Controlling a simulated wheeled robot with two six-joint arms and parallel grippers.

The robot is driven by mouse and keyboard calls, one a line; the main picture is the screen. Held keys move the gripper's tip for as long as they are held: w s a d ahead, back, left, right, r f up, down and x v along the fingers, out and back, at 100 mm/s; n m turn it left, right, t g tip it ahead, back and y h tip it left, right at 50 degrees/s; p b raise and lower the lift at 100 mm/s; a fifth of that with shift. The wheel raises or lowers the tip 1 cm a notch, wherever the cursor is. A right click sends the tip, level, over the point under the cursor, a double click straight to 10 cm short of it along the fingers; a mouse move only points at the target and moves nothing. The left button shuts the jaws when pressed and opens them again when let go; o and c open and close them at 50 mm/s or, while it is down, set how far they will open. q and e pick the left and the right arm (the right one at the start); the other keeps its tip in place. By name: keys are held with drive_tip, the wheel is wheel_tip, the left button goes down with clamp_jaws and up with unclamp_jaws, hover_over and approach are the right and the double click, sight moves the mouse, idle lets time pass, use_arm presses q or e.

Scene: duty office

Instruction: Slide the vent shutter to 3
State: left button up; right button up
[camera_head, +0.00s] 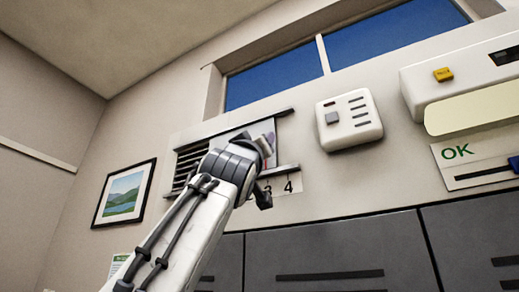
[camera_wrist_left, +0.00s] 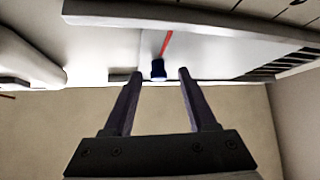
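The vent (camera_head: 190,162) is on the wall in the head view, with dark slats showing at its left. The pale shutter panel (camera_head: 264,128) covers its right part, between two dark-edged rails. The numbers 3 and 4 (camera_head: 288,187) show on the strip below; the rest of the strip is hidden by my left arm. In the left wrist view the shutter (camera_wrist_left: 215,50) carries a red line (camera_wrist_left: 166,43) and a small dark knob (camera_wrist_left: 158,70). My left gripper (camera_wrist_left: 160,75) is open, with a finger on each side of the knob and gaps visible. My right gripper is not in view.
A white wall box (camera_head: 349,120) is right of the vent. Further right are a unit with a yellow button (camera_head: 443,74) and an OK panel (camera_head: 470,160). Grey cabinets (camera_head: 330,255) are below, a framed picture (camera_head: 124,194) left, and a window (camera_head: 345,50) above.

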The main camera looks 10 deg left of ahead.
use_arm(q)
drive_tip(key=b+v, duration=0.9)
drive_tip(key=v, duration=0.1)
drive_tip(key=shift+s+f, duration=0.15)
idle(0.7)
